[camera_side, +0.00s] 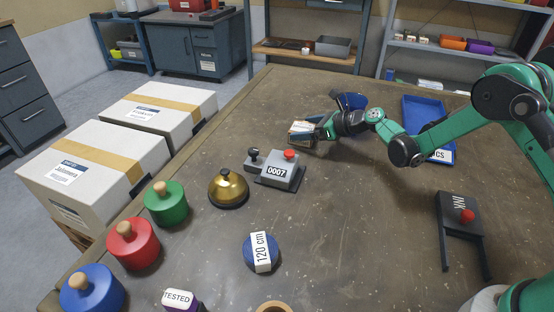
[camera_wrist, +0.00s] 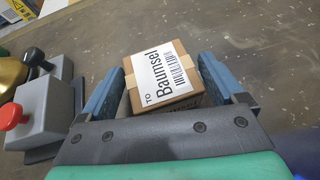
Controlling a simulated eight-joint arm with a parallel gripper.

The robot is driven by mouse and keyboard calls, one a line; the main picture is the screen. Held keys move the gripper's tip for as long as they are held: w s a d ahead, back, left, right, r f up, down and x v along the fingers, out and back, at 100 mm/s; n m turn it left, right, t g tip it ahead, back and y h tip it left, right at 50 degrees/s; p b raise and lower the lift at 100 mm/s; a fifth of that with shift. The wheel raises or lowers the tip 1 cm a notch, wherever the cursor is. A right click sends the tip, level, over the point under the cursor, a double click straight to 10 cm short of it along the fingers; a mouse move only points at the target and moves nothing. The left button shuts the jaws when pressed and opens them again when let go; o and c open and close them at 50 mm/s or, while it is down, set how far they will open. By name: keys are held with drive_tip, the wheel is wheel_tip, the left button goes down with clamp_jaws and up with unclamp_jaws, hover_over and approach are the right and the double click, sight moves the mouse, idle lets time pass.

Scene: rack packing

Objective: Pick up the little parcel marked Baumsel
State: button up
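The little parcel (camera_wrist: 175,100) is a brown cardboard box with a white label reading "TO Baumsel" and a barcode. In the side view the parcel (camera_side: 299,130) is at the middle of the bench, at the tip of my gripper (camera_side: 318,127). In the wrist view my gripper (camera_wrist: 162,66) has one blue finger on each side of the parcel. A narrow gap shows at the left finger; the right finger is very close to the box. The fingers look open around it. The parcel's underside is hidden.
A grey counter marked 0007 with a red knob (camera_side: 281,170) and a brass bell (camera_side: 228,188) stand in front of the parcel. A blue tray (camera_side: 425,112) lies to the right, a stand marked INK (camera_side: 458,225) nearer. Two large white boxes (camera_side: 95,165) are at left.

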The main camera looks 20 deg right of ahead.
drive_tip(key=c, duration=0.8)
drive_tip(key=shift+r, duration=0.15)
